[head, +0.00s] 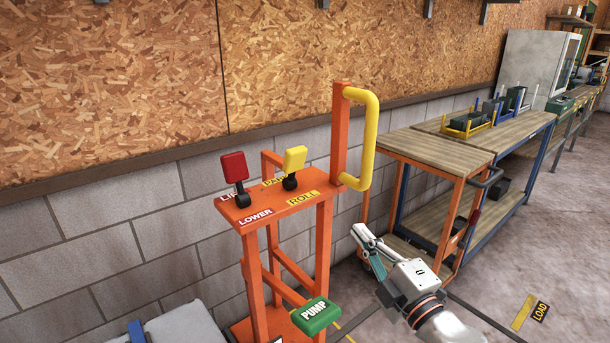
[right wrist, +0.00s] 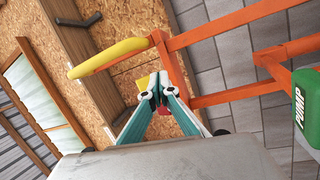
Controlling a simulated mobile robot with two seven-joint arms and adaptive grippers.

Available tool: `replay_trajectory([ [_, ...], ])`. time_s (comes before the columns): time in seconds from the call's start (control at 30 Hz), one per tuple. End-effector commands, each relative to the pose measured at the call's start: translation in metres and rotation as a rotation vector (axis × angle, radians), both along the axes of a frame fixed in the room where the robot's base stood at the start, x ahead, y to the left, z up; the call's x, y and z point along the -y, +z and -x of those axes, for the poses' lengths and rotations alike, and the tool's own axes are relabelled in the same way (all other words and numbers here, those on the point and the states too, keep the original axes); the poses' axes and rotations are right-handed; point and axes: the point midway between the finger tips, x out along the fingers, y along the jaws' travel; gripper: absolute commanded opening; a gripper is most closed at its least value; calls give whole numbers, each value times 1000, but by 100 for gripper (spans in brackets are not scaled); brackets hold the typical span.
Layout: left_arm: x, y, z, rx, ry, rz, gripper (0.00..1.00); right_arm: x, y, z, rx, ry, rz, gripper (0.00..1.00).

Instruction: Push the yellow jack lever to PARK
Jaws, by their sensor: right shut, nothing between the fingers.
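The yellow jack lever (head: 294,158) stands on the top plate of the orange jack stand (head: 318,184), in the head view. The PARK label (head: 274,181) is partly hidden behind it and the ROLL label (head: 301,198) is on its near side. I cannot tell its exact setting. My right gripper (head: 360,236) is shut and empty, to the right of the stand and below its top plate, apart from the lever. In the right wrist view, its fingertips (right wrist: 158,88) overlap a yellow patch, probably the lever (right wrist: 143,82). My left gripper is not in view.
A red lever (head: 233,167) stands left of the yellow one. A yellow handle (head: 368,138) rises at the stand's right. The green PUMP pedal (head: 316,316) is low in front. A wooden-topped cart (head: 428,147) and workbench stand right. A block wall is behind.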

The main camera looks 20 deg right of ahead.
Motion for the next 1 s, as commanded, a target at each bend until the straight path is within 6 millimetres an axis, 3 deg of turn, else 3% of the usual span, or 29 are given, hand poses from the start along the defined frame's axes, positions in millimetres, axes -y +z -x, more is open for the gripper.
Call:
replay_trajectory([
  [0.1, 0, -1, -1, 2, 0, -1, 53, -20, 38, -4, 120, 93, 106, 0],
  [0.23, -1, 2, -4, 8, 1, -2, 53, -32, 54, -3, 176, 150, 157, 0],
  [0.73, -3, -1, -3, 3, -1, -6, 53, -37, 58, -4, 191, 169, 171, 0],
  [1.0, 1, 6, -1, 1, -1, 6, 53, -46, 70, -29, 195, 168, 171, 0],
])
